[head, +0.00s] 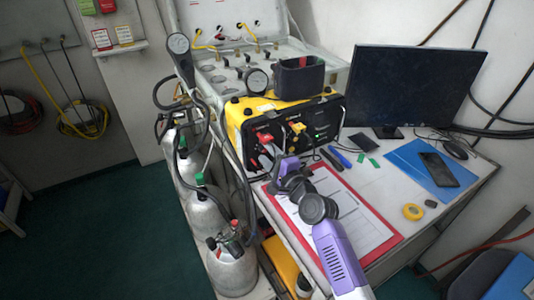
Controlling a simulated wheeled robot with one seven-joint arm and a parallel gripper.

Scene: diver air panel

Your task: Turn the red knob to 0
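The red knob (265,138) is on the left part of the front face of a yellow and black panel box (237,117). A yellow knob (297,128) sits to its right on the same face. My arm reaches up from the bottom right, and my gripper (268,158) is just below and in front of the red knob. The fingers are small and partly hidden, so I cannot tell whether they touch the knob or are open or shut. The markings around the knob are too small to read.
A red clipboard with paper (352,212) lies under my arm. A monitor (415,85) stands behind on the right. A blue folder (408,160), phone (438,169) and yellow tape roll (413,212) lie on the table. Grey cylinders (231,270) and hoses stand at the left.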

